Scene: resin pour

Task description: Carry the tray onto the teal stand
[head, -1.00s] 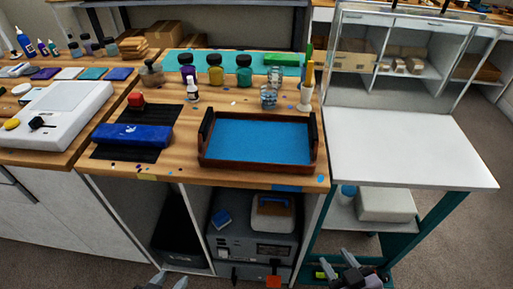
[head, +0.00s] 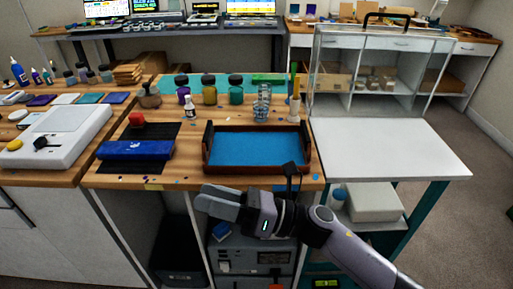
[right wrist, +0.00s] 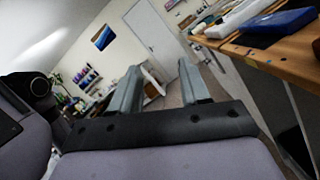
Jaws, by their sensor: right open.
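The tray (head: 240,170) is dark wood with a blue bottom and black end handles. It rests on the wooden bench near its front right edge. The teal stand (head: 388,150) is to the right, with a bare white top and teal legs. My right gripper (head: 204,204) is open and empty in front of the bench, below and in front of the tray, fingers pointing left in the head view. Its open fingers (right wrist: 160,75) also show in the right wrist view, where the tray cannot be seen. My left gripper is not in view.
Paint bottles (head: 208,90), a glass (head: 262,108) and a white cup of tools (head: 294,108) stand behind the tray. A clear-sided cabinet (head: 365,85) stands behind the stand.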

